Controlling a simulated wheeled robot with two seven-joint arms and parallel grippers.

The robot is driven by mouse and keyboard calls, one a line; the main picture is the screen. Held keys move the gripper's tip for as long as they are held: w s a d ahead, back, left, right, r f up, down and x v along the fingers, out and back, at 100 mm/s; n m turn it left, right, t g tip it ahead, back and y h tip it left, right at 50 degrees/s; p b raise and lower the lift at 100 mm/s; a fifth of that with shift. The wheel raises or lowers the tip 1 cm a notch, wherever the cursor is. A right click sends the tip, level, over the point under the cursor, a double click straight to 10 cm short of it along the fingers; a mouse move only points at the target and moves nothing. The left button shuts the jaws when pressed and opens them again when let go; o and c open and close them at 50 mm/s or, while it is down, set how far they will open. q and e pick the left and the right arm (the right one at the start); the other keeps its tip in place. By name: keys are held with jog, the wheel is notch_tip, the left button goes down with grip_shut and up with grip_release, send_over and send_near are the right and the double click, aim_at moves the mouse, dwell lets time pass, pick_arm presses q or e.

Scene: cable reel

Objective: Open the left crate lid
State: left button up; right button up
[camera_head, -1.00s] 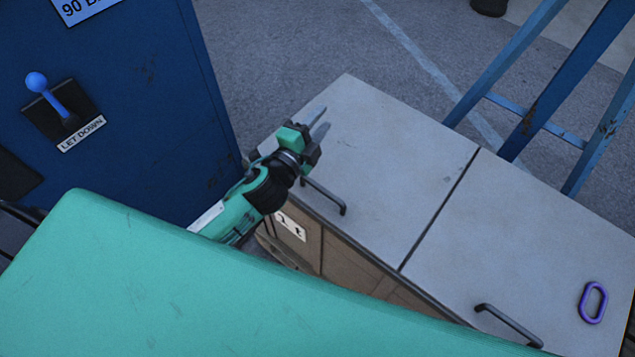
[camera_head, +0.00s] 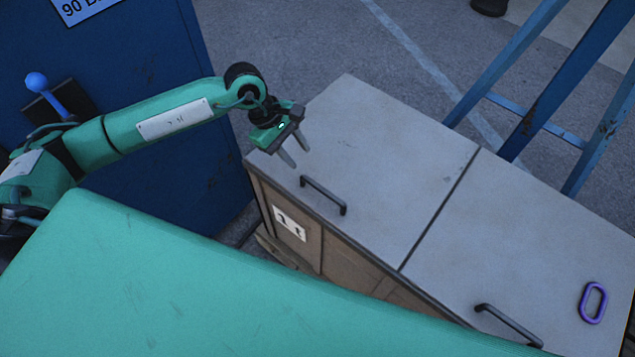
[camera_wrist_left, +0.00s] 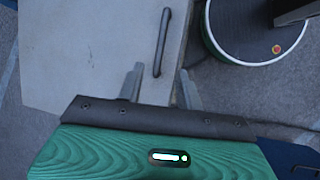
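The left crate lid (camera_head: 385,165) is a flat grey panel, lying closed on the wooden crate (camera_head: 335,250). Its dark bar handle (camera_head: 323,195) is near the front edge. My left gripper (camera_head: 296,154) is above the lid, behind and left of the handle, with its fingers pointing down and apart. In the left wrist view the lid (camera_wrist_left: 95,50) and handle (camera_wrist_left: 162,42) show beyond the two spread fingers (camera_wrist_left: 160,86), with nothing between them. The handle appears ahead of the fingertips, not held. My right gripper is not in view.
The right lid (camera_head: 530,250) has its own handle (camera_head: 508,325) and a purple ring (camera_head: 593,302) on it. A blue cabinet (camera_head: 150,60) with a lever stands at left, and a blue frame (camera_head: 560,85) at right. A round drum-like object (camera_wrist_left: 257,30) shows in the wrist view.

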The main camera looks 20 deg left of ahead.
pick_arm(q)
jog(key=p, duration=0.3)
send_near(321, 188)
jog(key=x, duration=0.6)
jog(key=shift+s+d+f, duration=0.1)
jog(key=shift+d+f, duration=0.05)
jog(key=shift+f, duration=0.1)
jog(key=shift+d+f, duration=0.3)
jog(key=shift+f, duration=0.4)
jog(key=shift+c, duration=0.5)
grip_shut()
